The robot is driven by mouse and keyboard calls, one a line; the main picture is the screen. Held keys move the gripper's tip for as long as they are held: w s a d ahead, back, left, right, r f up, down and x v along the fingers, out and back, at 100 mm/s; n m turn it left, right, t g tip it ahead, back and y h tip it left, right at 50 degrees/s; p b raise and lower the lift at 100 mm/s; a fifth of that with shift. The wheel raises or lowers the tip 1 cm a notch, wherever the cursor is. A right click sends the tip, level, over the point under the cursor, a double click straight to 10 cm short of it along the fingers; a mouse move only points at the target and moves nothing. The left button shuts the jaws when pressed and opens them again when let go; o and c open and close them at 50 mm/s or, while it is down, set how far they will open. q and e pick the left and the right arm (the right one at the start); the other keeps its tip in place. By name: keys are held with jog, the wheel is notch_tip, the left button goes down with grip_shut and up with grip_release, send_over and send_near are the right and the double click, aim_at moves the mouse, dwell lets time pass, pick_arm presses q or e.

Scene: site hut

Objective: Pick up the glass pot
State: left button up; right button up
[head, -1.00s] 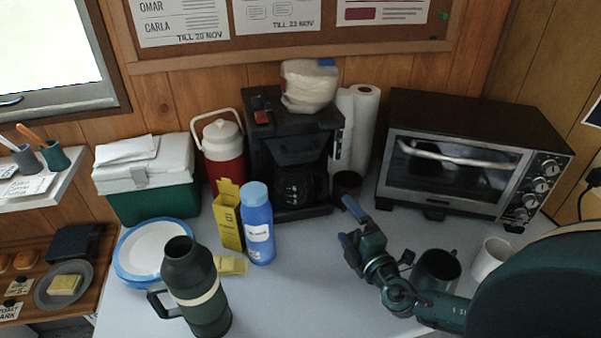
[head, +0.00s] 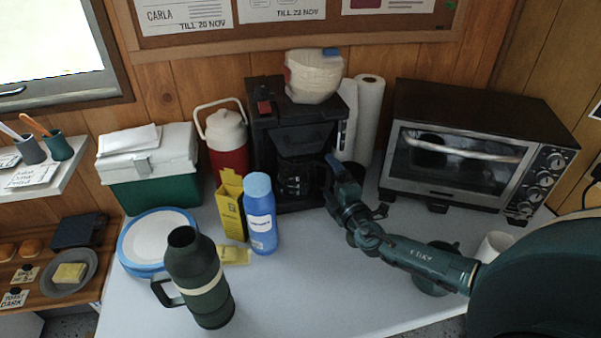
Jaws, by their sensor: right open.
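The glass pot (head: 291,182) sits inside the black coffee maker (head: 265,135) at the back of the table. It looks dark, and its right side is partly hidden by my right gripper. My right gripper (head: 331,172) is at the right front of the coffee maker, its fingers pointing toward the pot. It is open and holds nothing that I can see. I cannot tell whether a finger touches the pot or its handle. My left gripper is not in view.
A blue bottle (head: 260,215) and yellow box (head: 231,205) stand just left in front of the coffee maker. A green flask (head: 198,275) is at front left. The toaster oven (head: 470,150) is at right. A dark mug (head: 436,283) is partly under my right arm.

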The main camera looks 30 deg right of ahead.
jog(key=shift+w, duration=0.95)
jog(key=shift+d+r, duration=0.1)
jog(key=c, duration=1.4)
